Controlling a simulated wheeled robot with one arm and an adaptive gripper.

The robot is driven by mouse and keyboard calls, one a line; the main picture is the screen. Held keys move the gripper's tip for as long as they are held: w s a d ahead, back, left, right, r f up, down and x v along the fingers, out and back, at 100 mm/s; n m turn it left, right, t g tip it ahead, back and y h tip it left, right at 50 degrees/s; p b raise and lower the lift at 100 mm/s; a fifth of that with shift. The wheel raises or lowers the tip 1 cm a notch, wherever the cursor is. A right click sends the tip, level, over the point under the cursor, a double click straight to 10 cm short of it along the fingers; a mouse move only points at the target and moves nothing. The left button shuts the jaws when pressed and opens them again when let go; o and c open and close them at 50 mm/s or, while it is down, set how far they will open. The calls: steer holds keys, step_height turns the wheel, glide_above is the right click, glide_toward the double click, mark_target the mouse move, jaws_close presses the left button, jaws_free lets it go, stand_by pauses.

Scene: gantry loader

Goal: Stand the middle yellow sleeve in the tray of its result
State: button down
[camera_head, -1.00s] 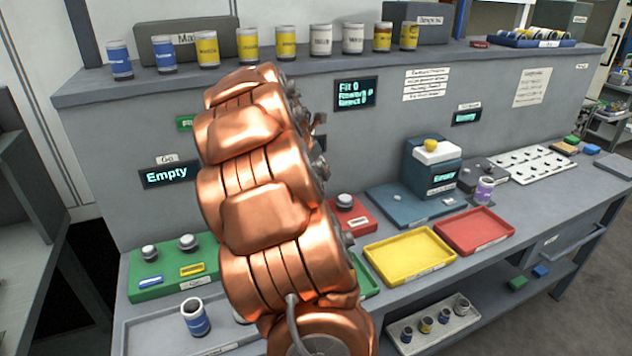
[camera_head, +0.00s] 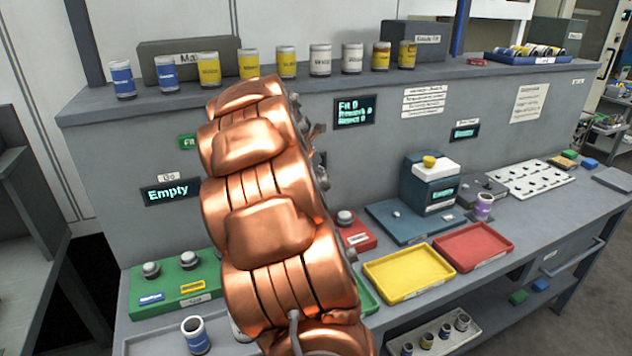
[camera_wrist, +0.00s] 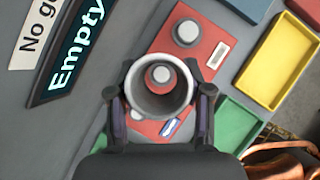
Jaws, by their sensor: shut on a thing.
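My gripper (camera_wrist: 160,84) is shut on a hollow sleeve (camera_wrist: 139,100), seen end-on in the wrist view. Its rim looks pale grey; the colour of its band is hidden. Through its bore I see a grey-topped plug and red surface, so it is over the red gauge block (camera_wrist: 205,62). I cannot tell whether it is around the plug or above it. In the head view my arm hides the gripper and the sleeve. The yellow tray (camera_head: 408,273), the red tray (camera_head: 473,247) and the mostly hidden green tray (camera_head: 368,300) are on the bench; the yellow and red ones look empty.
A green gauge block (camera_head: 170,282) is at the left. A blue-banded sleeve (camera_head: 196,338) stands in the front grey tray. Several sleeves line the upper shelf (camera_head: 120,101).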

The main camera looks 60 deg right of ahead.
steer(key=shift+r+p, duration=0.8)
steer(key=shift+r, duration=0.45)
